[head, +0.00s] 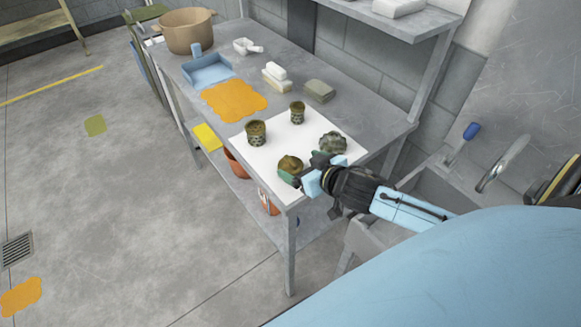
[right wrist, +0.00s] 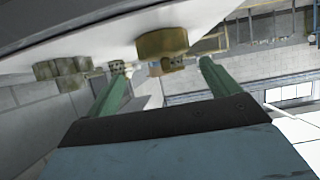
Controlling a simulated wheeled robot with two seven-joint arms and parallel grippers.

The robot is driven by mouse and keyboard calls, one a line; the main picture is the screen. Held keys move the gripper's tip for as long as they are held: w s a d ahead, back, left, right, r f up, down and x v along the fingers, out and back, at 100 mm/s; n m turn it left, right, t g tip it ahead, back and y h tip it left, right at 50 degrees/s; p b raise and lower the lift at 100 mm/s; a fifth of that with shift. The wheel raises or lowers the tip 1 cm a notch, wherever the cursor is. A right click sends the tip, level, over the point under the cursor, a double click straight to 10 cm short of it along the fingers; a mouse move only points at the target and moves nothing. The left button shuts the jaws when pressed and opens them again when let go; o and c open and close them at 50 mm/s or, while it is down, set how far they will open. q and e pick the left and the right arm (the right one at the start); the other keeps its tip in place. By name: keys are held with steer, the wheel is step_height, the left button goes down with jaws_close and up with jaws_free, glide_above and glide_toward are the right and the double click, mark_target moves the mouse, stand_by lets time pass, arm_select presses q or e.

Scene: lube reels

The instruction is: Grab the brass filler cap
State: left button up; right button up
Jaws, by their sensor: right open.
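The brass filler cap (head: 290,165), a squat brownish-gold piece, sits on the white mat (head: 275,180) near the bench's front corner. In the right wrist view, which is turned over, the brass cap (right wrist: 162,43) shows ahead between the green fingers. My right gripper (head: 303,168) is open at the cap's right side in the head view. I cannot tell whether the fingers touch it. My left gripper is not in view.
A dark lumpy grey-green piece (head: 333,143) lies close beside the gripper. An orange cloth (head: 234,100) and blue tray (head: 207,72) lie beyond. A shelf (head: 400,22) overhangs the back.

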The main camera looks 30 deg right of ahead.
mark_target(287, 161)
steer(key=shift+a+x, duration=0.2)
steer(key=shift+x, duration=1.4)
steer(key=shift+a+x, duration=0.2)
steer(key=shift+x, duration=1.4)
steer(key=shift+f, duration=0.15)
steer(key=c, duration=1.2)
steer(key=shift+c, duration=0.3)
